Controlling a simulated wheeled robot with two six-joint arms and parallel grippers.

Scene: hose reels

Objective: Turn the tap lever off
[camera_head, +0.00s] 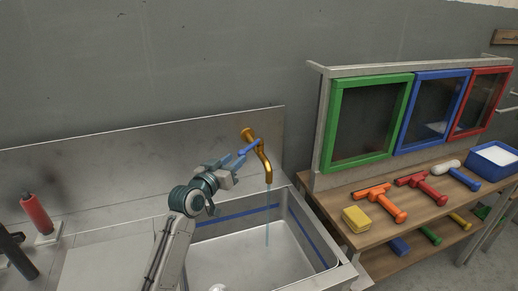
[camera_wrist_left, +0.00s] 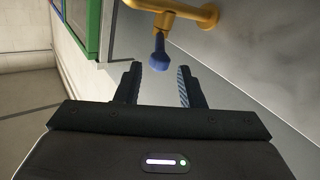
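The brass tap (camera_head: 264,160) sticks out from the steel back panel above the sink, and a thin stream of water (camera_head: 267,215) falls from its spout. Its blue lever (camera_head: 250,148) points left, toward my left gripper (camera_head: 237,161). In the left wrist view, the tap (camera_wrist_left: 172,8) is at the top and the blue lever (camera_wrist_left: 159,53) points down toward the gap between the fingers. My left gripper (camera_wrist_left: 162,84) is open and empty, with the lever's end just ahead of the fingertips. My right gripper is in neither view.
The steel sink (camera_head: 335,277) lies below. At the right, a wooden bench (camera_head: 345,238) holds a yellow sponge (camera_head: 356,219), squeegees and a blue tub (camera_head: 492,160). Green, blue and red framed panes (camera_head: 336,120) stand behind. A red roll (camera_head: 37,214) stands at the left.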

